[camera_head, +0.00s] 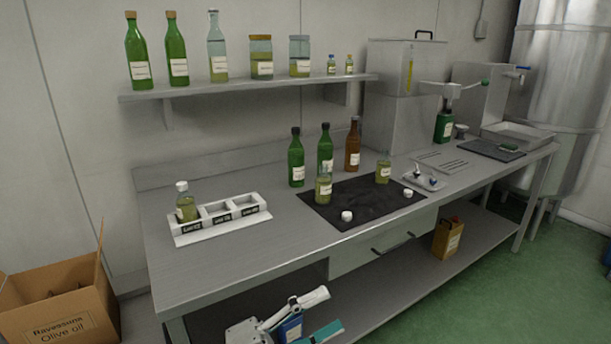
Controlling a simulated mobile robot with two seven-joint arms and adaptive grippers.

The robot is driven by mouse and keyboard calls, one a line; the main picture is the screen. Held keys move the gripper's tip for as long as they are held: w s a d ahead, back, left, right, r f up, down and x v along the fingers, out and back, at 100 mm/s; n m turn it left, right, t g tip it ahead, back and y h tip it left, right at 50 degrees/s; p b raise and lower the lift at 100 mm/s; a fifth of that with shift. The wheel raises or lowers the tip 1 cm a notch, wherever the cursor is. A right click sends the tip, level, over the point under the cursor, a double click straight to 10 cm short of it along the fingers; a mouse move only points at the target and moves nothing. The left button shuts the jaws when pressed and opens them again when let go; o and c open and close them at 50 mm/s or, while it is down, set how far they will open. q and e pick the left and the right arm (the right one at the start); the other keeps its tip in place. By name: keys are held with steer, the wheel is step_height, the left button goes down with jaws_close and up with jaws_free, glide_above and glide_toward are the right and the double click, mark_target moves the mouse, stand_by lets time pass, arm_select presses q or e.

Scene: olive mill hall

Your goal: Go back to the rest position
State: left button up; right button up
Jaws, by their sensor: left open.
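My left gripper (327,312) shows at the bottom middle of the head view, low in front of the table's front edge. Its two fingers are spread apart, and no object shows between the fingertips. A blue part (291,328) shows beside the fingers; I cannot tell whether it belongs to the gripper. My right gripper is not in view.
The steel table (220,262) holds a white rack (222,219) with a small bottle, a black mat (345,217) with bottles, and a tray (424,180). A wall shelf (250,87) holds bottles and jars. A cardboard box (60,305) stands left; green floor (520,290) is clear right.

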arm_select(q)
steer(key=s+a+f+n+t+y, duration=0.1)
steer(key=a+f+n+t+y, duration=0.3)
steer(key=a+f+n+y, duration=0.4)
steer(key=a+f+n+t+y, duration=0.4)
steer(key=a+f+n, duration=0.2)
steer(key=f+n, duration=0.45)
steer(key=s+a+f+n+g+y, duration=0.4)
steer(key=s+a+f+n, duration=0.3)
steer(key=s+f, duration=0.7)
steer(key=shift+a+f+n+g+y, duration=0.2)
steer(key=shift+a+n+g+y, duration=0.2)
steer(key=shift+a+y, duration=0.55)
